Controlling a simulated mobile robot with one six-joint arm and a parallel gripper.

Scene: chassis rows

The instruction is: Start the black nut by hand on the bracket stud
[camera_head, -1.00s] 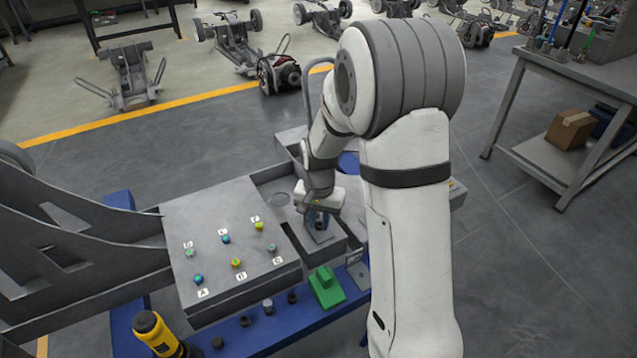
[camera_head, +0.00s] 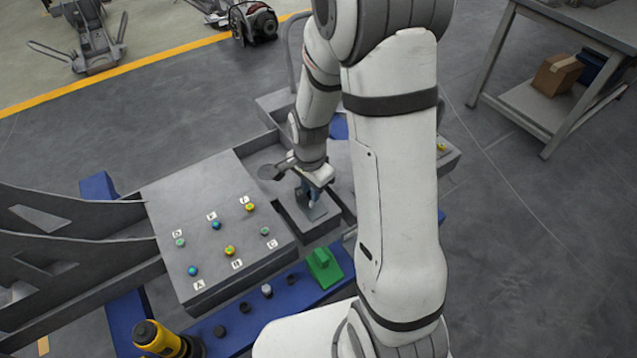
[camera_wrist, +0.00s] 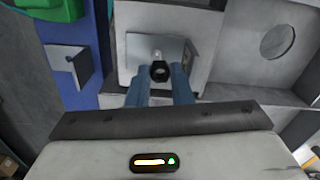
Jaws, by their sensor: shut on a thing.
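My gripper (camera_head: 313,192) points down over the grey bracket (camera_head: 316,213) in the recess right of the sloped panel. In the wrist view its two blue fingers (camera_wrist: 160,84) are shut on the black nut (camera_wrist: 160,71), held between their tips. The bracket's flat plate (camera_wrist: 140,48) lies just beyond the fingertips. A small pale stud (camera_wrist: 157,54) shows on the plate, close past the nut in the picture. I cannot tell whether the nut touches or sits around the stud. The nut is too small to make out in the head view.
A grey panel (camera_head: 170,215) with several coloured, lettered fasteners stands left of the bracket. A green block (camera_head: 323,267) and several dark sockets sit on the blue rail (camera_head: 305,301). A yellow tool (camera_head: 158,338) stands at the lower left. Recess walls surround the bracket.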

